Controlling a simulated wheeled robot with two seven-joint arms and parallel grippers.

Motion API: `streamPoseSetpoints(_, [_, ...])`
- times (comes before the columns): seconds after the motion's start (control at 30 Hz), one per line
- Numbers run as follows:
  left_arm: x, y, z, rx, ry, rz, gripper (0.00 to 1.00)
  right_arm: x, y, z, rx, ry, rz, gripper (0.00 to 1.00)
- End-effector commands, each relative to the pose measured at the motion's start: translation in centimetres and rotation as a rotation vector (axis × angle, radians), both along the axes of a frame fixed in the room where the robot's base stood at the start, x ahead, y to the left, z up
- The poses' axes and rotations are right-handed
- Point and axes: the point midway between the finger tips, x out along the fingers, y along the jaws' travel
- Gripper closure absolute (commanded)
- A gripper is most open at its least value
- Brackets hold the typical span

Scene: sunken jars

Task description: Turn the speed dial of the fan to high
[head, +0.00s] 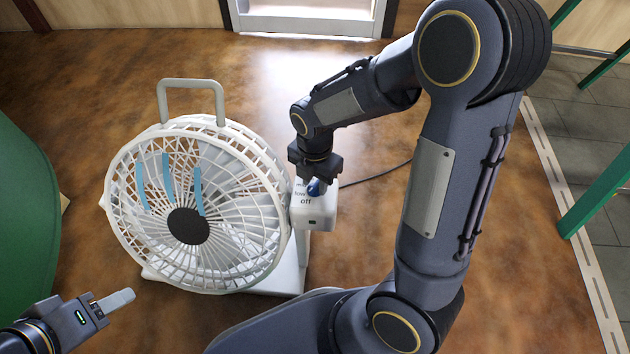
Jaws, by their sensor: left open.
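A white fan (237,165) with a round cage, dark hub and blue streamers stands on the brown floor. A white control box (313,213) sits at its right side, with the words "low" and "off" legible. The blue speed dial (314,187) is on top of the box, mostly hidden under my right gripper. My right gripper (314,181) points down at the dial from above; its fingertips are hidden, so I cannot tell whether it grips the dial. The dial's setting is unclear. My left gripper (125,300) is open and empty at the lower left, apart from the fan.
A black cord (375,175) runs from behind the control box to the right. A green surface (25,190) is at the left edge, and green bars (598,190) stand at the right. Open floor lies behind the fan.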

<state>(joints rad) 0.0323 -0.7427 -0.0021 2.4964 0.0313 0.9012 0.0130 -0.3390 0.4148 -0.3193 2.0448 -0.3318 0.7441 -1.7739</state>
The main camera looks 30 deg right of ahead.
Motion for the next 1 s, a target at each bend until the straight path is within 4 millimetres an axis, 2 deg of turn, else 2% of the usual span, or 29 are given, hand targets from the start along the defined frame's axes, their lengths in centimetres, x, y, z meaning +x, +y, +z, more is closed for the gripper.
streamPoseSetpoints(0.13, [0.0, 0.0, 0.0, 0.000, 0.000, 0.000, 0.51, 0.0, 0.0, 0.0, 0.000, 0.000, 0.000, 0.68])
streamPoseSetpoints(0.17, [0.0, 0.0, 0.0, 0.000, 0.000, 0.000, 0.51, 0.0, 0.0, 0.0, 0.000, 0.000, 0.000, 0.71])
streamPoseSetpoints(0.4, [0.0, 0.0, 0.0, 0.000, 0.000, 0.000, 0.51, 0.0, 0.0, 0.0, 0.000, 0.000, 0.000, 1.00])
streamPoseSetpoints(0.77, [0.0, 0.0, 0.3, 0.000, 0.000, 0.000, 0.51, 0.0, 0.0, 0.1, 0.000, 0.001, -0.030, 1.00])
streamPoseSetpoints(1.0, [0.0, 0.0, 1.1, 0.000, 0.000, 0.000, 0.51, 0.0, -0.1, 0.2, 0.000, 0.001, -0.154, 1.00])
